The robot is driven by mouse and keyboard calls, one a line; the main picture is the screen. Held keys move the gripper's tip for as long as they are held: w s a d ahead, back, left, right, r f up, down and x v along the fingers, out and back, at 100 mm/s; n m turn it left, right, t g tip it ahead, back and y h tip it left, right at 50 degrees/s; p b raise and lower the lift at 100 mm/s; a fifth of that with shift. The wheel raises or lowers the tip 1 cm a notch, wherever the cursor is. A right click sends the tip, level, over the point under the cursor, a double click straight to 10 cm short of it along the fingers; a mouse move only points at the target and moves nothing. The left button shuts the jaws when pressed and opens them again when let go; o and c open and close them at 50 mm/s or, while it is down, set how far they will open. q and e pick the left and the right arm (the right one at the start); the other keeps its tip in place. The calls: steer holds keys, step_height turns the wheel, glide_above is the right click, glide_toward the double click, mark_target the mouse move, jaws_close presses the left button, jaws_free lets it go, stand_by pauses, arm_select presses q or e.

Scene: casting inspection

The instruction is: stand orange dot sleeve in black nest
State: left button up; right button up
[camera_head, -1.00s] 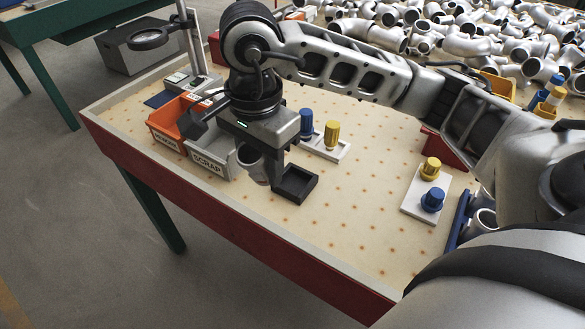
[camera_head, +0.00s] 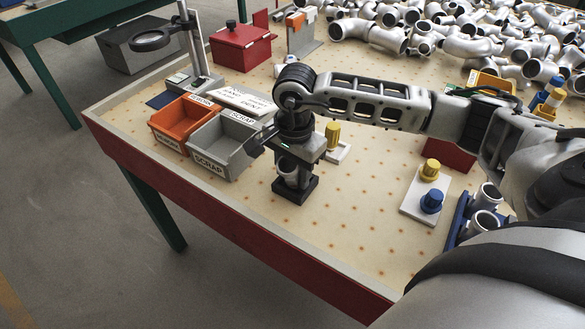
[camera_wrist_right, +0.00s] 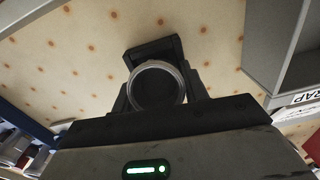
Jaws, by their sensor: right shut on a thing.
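A silver metal sleeve (camera_head: 290,174) is held upright by my right gripper (camera_head: 292,166). In the right wrist view, the round rim of the sleeve (camera_wrist_right: 157,65) shows between the two dark fingers (camera_wrist_right: 157,98), which are shut on it. No orange dot can be made out on it. The black nest (camera_head: 296,194) is directly below the sleeve on the table, mostly covered by sleeve and gripper; its far part shows in the wrist view (camera_wrist_right: 150,49). I cannot tell whether the sleeve's lower end is inside the nest or just above it. My left gripper is not in view.
The grey SCRAP bin (camera_head: 222,148) and orange bin (camera_head: 183,118) stand to the left. A white plate with yellow and blue knobs (camera_head: 425,196) lies right. A blue rack (camera_head: 462,215) with silver sleeves is at far right. The table in front is clear.

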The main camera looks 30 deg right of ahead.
steer(key=o, duration=1.4)
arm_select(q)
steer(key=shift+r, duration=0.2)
arm_select(e)
steer(key=r, duration=0.3)
steer(key=r+b, duration=0.1)
steer(key=shift+w+d+r, duration=0.1)
steer(key=shift+w+r, duration=0.05)
steer(key=shift+w, duration=0.25)
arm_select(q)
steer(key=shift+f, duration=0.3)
arm_select(e)
steer(key=shift+s+r, duration=0.1)
steer(key=shift+r, duration=5.6)
